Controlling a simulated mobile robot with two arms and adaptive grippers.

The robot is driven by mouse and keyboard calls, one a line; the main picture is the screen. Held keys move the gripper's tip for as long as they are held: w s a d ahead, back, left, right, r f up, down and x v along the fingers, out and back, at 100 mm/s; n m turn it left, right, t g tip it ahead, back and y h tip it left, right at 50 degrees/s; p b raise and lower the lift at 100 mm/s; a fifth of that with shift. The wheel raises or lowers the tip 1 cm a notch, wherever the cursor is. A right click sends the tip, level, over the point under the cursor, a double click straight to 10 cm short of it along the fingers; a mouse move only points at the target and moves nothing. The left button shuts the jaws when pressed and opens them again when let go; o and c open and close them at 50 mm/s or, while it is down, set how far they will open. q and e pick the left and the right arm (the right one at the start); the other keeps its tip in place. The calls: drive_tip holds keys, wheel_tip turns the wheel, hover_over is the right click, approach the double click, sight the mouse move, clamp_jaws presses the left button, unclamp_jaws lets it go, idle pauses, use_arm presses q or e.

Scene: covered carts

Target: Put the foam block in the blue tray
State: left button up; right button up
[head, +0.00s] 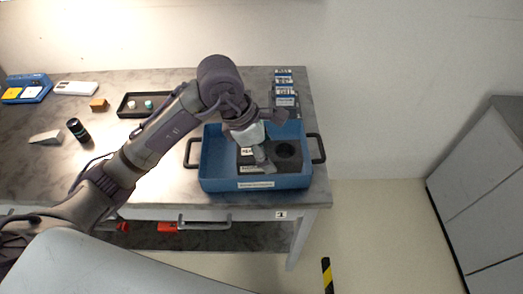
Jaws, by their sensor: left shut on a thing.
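The blue tray (214,165) sits near the right front corner of the grey table, with black handles at both ends and a white label on its front wall. A dark foam block (288,163) with a round hole and small white labels is inside the tray walls. My left gripper (264,160) reaches down over the tray and is shut on the foam block. The gripper hides part of the block. I cannot tell whether the block touches the tray floor. My right gripper is out of view.
A black tray (127,112) with small pieces, an orange block (98,104), a dark cylinder (77,129), a light wedge (45,137) and a blue case (30,88) lie to the left. Labelled boxes (285,91) stand behind the tray. A grey cabinet (480,180) is at right.

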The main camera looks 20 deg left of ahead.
use_arm(q)
drive_tip(key=w+a+f, duration=0.1)
drive_tip(key=w, duration=0.1)
drive_tip(key=w+a+f+p, duration=0.1)
drive_tip(key=w+a+f, duration=0.2)
drive_tip(key=w+a, duration=0.1)
drive_tip(key=shift+w+f+p, duration=0.1)
drive_tip(key=shift+f+p, duration=0.25)
drive_tip(key=shift+p, duration=0.05)
drive_tip(key=shift+w+a+f, duration=0.15)
drive_tip(key=shift+f, duration=0.05)
wheel_tip(320, 180, down, 3)
drive_tip(key=shift+f+p, duration=0.1)
drive_tip(key=shift+p, duration=0.65)
drive_tip(key=shift+f, duration=0.3)
